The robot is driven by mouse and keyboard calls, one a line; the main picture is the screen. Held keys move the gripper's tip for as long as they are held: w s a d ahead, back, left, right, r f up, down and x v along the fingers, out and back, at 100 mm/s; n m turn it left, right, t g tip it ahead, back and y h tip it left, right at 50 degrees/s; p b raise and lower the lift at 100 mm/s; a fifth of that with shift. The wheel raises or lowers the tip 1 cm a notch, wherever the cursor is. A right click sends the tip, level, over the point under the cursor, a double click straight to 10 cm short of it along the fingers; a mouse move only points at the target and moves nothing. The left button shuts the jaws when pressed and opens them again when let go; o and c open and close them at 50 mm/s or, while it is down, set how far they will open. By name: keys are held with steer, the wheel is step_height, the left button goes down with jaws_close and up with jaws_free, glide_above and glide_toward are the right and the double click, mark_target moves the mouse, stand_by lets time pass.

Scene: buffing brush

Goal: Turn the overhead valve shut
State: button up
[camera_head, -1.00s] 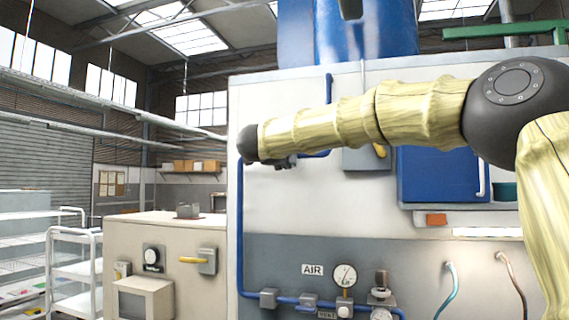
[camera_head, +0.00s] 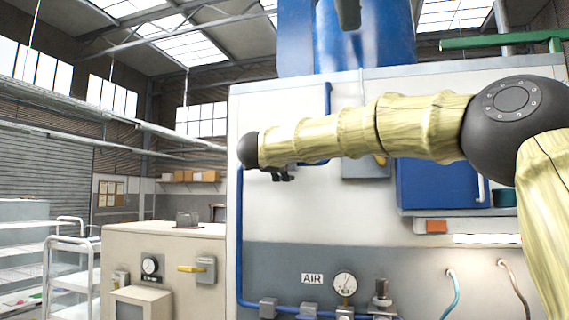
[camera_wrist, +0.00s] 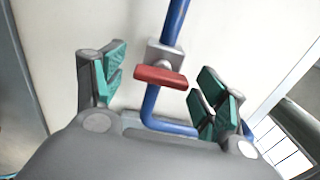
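The overhead valve has a red lever (camera_wrist: 160,77) on a grey body (camera_wrist: 165,55) fixed to a blue pipe against a pale wall. It shows in the wrist view; in the head view I cannot make it out, and my arm covers part of that wall. The lever lies roughly across the pipe, slightly tilted. My gripper (camera_wrist: 161,84) is open, with green-padded fingers left and right of the lever in the picture. I see no finger touching it. In the head view, my gripper (camera_head: 284,175) is small and dark under the arm's end.
The blue pipe (camera_head: 239,230) runs down the pale panel and bends along its bottom. A pressure gauge (camera_head: 345,284) sits beside the AIR label (camera_head: 312,278). A blue cabinet (camera_head: 437,184) is right of the gripper. A beige machine (camera_head: 165,250) stands lower left.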

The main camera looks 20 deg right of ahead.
steer(key=v, duration=1.2)
stand_by(0.6)
